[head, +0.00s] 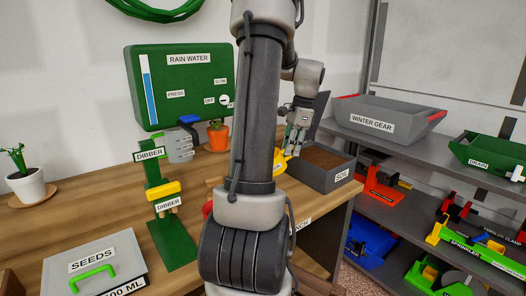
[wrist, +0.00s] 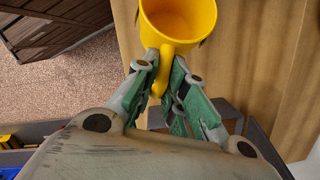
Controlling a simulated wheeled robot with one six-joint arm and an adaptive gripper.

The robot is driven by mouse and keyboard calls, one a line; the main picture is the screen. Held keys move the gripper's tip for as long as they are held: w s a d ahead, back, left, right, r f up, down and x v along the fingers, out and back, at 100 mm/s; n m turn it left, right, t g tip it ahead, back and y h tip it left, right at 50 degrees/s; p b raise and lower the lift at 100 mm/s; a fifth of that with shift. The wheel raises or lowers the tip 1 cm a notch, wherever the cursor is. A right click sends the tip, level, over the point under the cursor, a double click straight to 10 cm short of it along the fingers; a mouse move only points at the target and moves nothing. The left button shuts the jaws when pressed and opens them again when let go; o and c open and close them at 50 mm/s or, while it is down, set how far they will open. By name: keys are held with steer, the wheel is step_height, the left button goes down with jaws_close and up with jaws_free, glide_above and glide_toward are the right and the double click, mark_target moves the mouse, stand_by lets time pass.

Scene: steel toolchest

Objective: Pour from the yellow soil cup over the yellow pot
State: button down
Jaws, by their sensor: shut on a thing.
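My gripper (head: 292,150) is shut on the handle of the yellow soil cup (wrist: 180,22), which fills the top middle of the wrist view. The gripper's fingers (wrist: 163,85) close around the handle from both sides. The cup's inside looks yellow and shaded, and its far part is cut off by the frame edge; I cannot tell whether it holds soil. In the head view a yellow part of the cup (head: 281,166) shows beside the soil bin, mostly hidden by my arm. I cannot make out a yellow pot in either view.
The grey soil bin (head: 318,177) stands right of my gripper on the wooden bench (head: 95,204). Shelves are at right.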

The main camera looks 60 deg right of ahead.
steer(key=shift+s+d+f+t+y, duration=0.1)
steer(key=shift+d+f+t+y, duration=0.05)
steer(key=shift+f+t+y, duration=0.15)
steer(key=shift+s+d+f+t+y, duration=0.1)
steer(key=shift+f+t+y, duration=0.1)
steer(key=shift+f+y, duration=0.2)
steer(key=shift+s+d+f+t+y, duration=0.1)
steer(key=shift+f+t+y, duration=1.3)
steer(key=shift+f, duration=0.4)
